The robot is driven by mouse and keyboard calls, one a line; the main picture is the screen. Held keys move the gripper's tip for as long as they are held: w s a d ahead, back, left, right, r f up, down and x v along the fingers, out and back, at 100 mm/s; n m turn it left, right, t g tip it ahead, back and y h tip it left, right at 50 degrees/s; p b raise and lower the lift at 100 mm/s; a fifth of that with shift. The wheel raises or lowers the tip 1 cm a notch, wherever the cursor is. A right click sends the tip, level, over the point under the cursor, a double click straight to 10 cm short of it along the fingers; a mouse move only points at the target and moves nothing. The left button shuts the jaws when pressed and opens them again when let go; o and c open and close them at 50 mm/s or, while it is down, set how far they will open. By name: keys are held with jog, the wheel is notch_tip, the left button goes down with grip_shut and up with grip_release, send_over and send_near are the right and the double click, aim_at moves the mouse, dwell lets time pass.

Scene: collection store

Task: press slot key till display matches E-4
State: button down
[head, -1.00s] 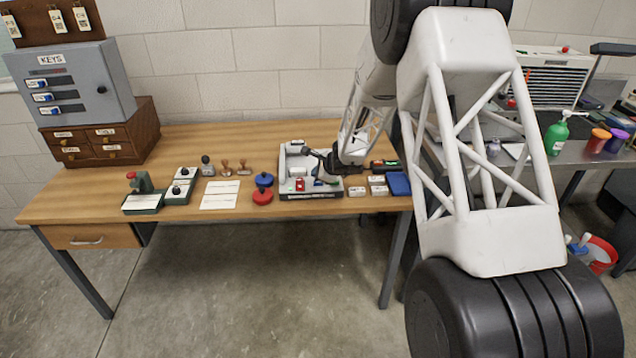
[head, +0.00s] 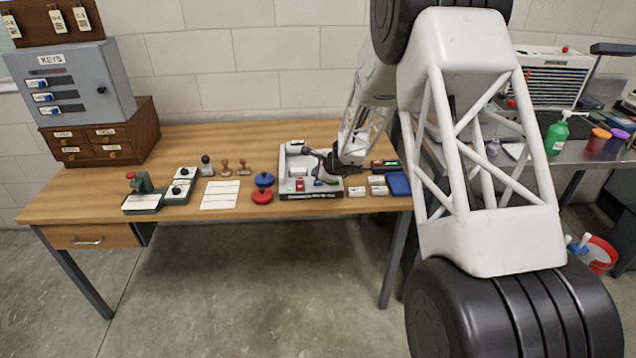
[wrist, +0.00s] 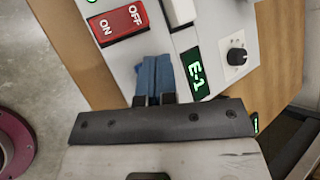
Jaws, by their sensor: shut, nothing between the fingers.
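The grey machine (head: 311,191) stands on the wooden bench, and its panel (wrist: 135,57) fills the upper middle of the wrist view. The green-lit display (wrist: 195,73) reads E-1. My gripper (wrist: 153,76) is shut, its two blue fingertips side by side on or just above the panel, directly left of the display. Whether they touch the panel cannot be told. In the head view my gripper (head: 319,182) is small and partly hidden by my arm.
A red ON/OFF rocker switch (wrist: 120,22) lies left of my fingertips, and a dial knob (wrist: 237,56) lies right of the display. Red (head: 262,197) and blue (head: 264,180) round items stand left of the machine. Small white boxes and a blue pad (head: 399,184) lie to its right.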

jog(key=shift+f, duration=0.85)
dwell(1.4)
jog(key=shift+r, duration=0.85)
jog(key=shift+r, duration=0.1)
jog(key=shift+r, duration=2.4)
dwell(1.2)
jog(key=shift+r, duration=1.95)
jog(key=shift+f, duration=0.15)
